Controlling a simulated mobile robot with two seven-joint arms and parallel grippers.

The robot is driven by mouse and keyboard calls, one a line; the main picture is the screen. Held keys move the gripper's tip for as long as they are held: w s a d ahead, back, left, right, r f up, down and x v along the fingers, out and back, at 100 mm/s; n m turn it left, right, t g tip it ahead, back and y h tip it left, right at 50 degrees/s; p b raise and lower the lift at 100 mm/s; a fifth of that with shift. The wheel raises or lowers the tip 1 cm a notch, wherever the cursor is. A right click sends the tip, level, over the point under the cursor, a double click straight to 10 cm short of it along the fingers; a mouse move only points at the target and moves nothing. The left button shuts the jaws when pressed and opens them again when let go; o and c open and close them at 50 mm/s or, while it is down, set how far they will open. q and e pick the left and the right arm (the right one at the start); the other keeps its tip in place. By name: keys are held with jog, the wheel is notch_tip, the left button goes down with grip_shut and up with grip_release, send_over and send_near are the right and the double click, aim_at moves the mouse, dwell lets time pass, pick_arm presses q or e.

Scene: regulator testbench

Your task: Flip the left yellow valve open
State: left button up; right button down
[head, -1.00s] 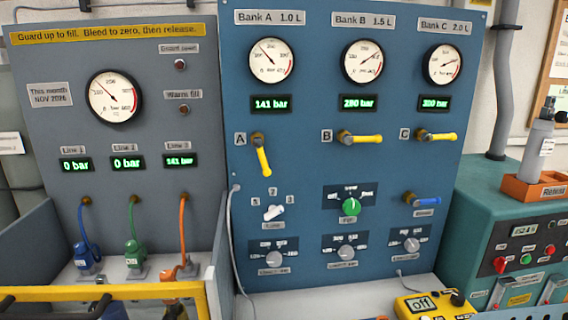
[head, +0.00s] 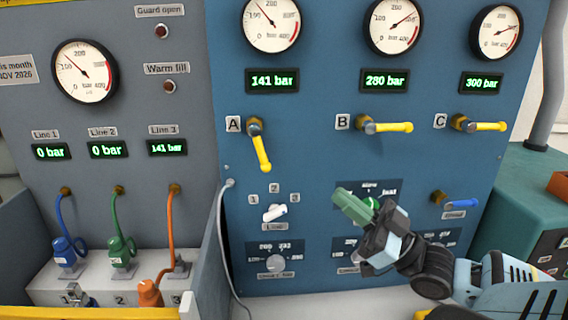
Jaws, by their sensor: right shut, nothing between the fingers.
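The left yellow valve (head: 261,150), beside label A on the blue panel, has its handle hanging down and slightly to the right from a brass hub. The yellow valves B (head: 388,127) and C (head: 486,126) have handles lying level to the right. My right gripper (head: 350,204), with green fingers, is shut and empty. It shows in front of the panel, below valve B and to the lower right of valve A, apart from both handles. It partly hides a green knob (head: 375,203). My left gripper is not in view.
Bank A's display (head: 272,81) reads 141 bar. A white selector knob (head: 274,213) is below valve A, and a blue valve handle (head: 461,203) is at right. A grey hose (head: 221,225) hangs at the panel's left edge. The space directly before valve A is clear.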

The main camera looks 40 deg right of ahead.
aim_at(261, 150)
jog(key=w+f+x, duration=0.1)
jog(key=f+x, duration=0.1)
jog(key=x, duration=1)
jog(key=shift+w+a, duration=0.3)
jog(key=shift+w, duration=0.3)
dwell(0.5)
